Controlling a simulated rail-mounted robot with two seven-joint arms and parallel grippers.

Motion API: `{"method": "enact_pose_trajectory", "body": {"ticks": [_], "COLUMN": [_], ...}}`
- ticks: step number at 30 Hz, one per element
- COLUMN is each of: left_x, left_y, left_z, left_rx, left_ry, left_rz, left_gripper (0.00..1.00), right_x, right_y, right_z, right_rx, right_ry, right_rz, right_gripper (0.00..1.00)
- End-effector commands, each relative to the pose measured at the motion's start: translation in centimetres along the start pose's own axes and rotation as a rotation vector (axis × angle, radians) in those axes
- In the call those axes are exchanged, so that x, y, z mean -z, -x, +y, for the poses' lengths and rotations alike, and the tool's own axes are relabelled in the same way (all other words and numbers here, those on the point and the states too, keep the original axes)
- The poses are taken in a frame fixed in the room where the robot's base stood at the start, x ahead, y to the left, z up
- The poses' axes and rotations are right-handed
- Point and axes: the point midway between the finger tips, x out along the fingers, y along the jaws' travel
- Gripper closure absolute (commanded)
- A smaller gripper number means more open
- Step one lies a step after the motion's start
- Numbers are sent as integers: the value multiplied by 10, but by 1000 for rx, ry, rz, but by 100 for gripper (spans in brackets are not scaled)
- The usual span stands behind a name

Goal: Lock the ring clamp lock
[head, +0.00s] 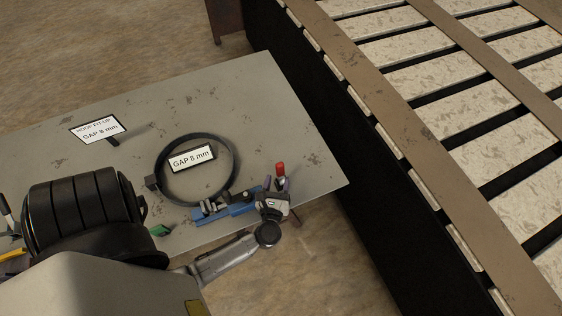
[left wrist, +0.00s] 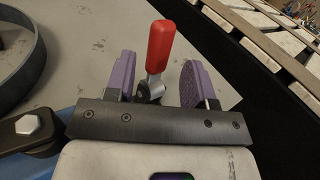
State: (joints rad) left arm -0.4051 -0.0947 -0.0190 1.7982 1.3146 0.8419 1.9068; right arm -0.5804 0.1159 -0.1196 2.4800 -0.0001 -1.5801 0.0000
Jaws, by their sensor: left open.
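The ring clamp lock has a red-handled lever (head: 280,169) that stands up at the right end of a blue clamp body (head: 228,207). In the left wrist view the red handle (left wrist: 159,46) leans slightly right. My left gripper (head: 275,188) is open at the lever, with purple finger pads. In the left wrist view the left gripper (left wrist: 158,80) has one pad on each side of the lever, with a visible gap on the right. The dark steel ring (head: 233,162) lies on the table behind the clamp. My right gripper is not in view.
A large slatted bench (head: 400,110) stands close on the right. The table's far part is clear.

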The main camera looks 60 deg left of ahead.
Motion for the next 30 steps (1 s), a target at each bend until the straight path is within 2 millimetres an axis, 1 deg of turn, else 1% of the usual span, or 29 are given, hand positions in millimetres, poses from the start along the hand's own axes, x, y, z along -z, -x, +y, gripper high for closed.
{"method": "enact_pose_trajectory", "body": {"ticks": [1,6,12,18,27,30], "left_x": [-3,-2,-1,0,0,0], "left_y": [-11,-37,-58,-66,-67,-67], "left_z": [-1,0,0,0,0,0], "left_rx": [0,1,1,0,0,0], "left_ry": [-1,-2,-2,-1,-1,-1], "left_rz": [-4,-2,-2,0,0,0], "left_gripper": [50,50,50,50,50,59], "right_x": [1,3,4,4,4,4], "right_y": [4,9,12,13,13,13], "right_z": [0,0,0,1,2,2], "right_rx": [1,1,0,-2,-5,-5], "right_ry": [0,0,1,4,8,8], "right_rz": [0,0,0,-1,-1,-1], "right_gripper": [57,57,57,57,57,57]}}
